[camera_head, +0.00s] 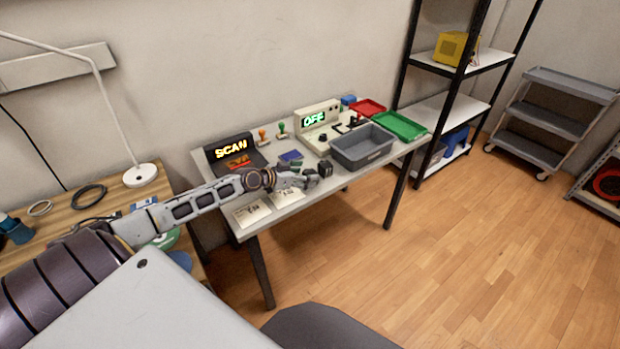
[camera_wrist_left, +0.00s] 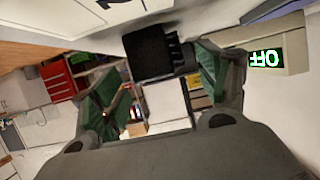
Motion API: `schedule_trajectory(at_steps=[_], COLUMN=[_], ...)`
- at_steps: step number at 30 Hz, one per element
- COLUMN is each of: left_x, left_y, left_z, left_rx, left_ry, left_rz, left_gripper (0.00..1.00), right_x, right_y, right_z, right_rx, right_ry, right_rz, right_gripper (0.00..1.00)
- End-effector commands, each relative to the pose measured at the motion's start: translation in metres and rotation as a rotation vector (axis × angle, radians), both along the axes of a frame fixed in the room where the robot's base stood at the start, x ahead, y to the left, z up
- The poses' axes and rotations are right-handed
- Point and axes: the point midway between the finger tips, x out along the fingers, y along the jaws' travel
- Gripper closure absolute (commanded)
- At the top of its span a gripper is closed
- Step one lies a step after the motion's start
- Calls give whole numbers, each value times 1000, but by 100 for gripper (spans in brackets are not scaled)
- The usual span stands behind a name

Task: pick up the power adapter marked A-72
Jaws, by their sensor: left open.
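My left gripper (camera_head: 300,179) reaches over the grey table from the left, low above its front half. In the left wrist view the green-padded fingers (camera_wrist_left: 152,80) are spread apart. A black block-shaped adapter (camera_wrist_left: 150,52) lies ahead, between the fingertips, with a gap visible to the left finger. I cannot read a marking on it. In the head view two dark blocks sit by the fingertips, one near the front edge (camera_head: 311,178) and one just behind (camera_head: 325,168). I cannot tell which of these is A-72. My right gripper is out of view.
White printed cards (camera_head: 252,213) lie at the table's front left. A SCAN device (camera_head: 230,150) stands behind, and an OFF device (camera_head: 317,118) at the back. A grey bin (camera_head: 362,147) stands to the right, with red (camera_head: 369,107) and green (camera_head: 400,126) trays beyond.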

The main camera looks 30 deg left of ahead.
Motion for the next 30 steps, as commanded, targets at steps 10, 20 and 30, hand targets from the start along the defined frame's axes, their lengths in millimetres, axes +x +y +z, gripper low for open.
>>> schedule_trajectory(at_steps=[10,20,30], left_x=[18,25,25], left_y=[-5,-8,-8], left_z=[-7,-11,-11], left_rx=[-2,0,0], left_ry=[-1,0,0], left_rz=[2,0,0], left_gripper=[25,25,25], right_x=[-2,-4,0], right_y=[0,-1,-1], right_z=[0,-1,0], right_rx=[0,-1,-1], right_ry=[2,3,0], right_rz=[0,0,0], right_gripper=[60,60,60])
